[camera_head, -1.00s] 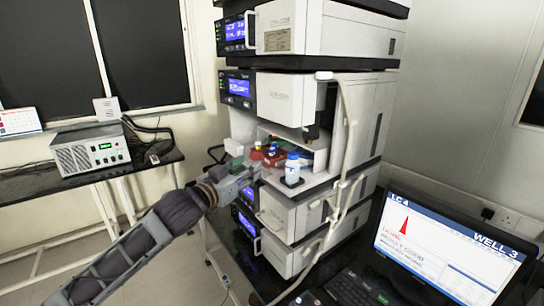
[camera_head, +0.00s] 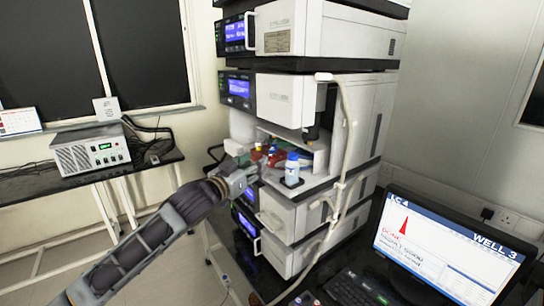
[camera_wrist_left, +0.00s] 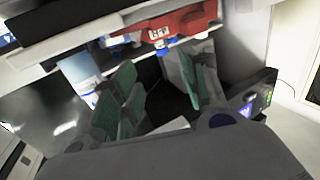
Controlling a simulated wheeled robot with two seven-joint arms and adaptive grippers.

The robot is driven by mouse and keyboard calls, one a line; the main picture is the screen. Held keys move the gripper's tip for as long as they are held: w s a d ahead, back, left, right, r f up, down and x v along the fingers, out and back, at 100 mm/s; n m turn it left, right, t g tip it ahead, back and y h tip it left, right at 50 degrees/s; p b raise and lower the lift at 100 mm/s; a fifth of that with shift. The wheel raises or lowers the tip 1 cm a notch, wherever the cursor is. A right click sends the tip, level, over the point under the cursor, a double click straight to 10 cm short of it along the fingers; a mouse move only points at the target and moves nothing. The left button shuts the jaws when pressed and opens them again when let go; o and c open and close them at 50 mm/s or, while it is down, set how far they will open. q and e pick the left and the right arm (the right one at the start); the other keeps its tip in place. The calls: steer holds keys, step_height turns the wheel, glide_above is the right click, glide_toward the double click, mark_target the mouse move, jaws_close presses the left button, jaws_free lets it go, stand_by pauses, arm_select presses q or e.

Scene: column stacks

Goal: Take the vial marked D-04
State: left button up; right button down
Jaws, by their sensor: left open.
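My left gripper (camera_head: 246,171) is open and empty at the front left of the open bay in the column stack. Its green finger pads (camera_wrist_left: 155,88) stand apart in the left wrist view. A red rack (camera_head: 279,157) sits in the bay beyond the gripper and shows at the top of the wrist view (camera_wrist_left: 180,24). Small yellow (camera_head: 258,147) and blue (camera_head: 272,149) caps show at the rack. No D-04 marking can be read, so I cannot tell which vial bears it. My right gripper is not in view.
A pale tube (camera_head: 345,150) hangs down the stack's front. A side bench (camera_head: 150,160) is at left.

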mark_target(271, 153)
arm_select(q)
steer(key=shift+p+x, duration=0.3)
steer(key=shift+x, duration=2)
steer(key=shift+w+d, duration=0.15)
steer(key=shift+w, duration=0.1)
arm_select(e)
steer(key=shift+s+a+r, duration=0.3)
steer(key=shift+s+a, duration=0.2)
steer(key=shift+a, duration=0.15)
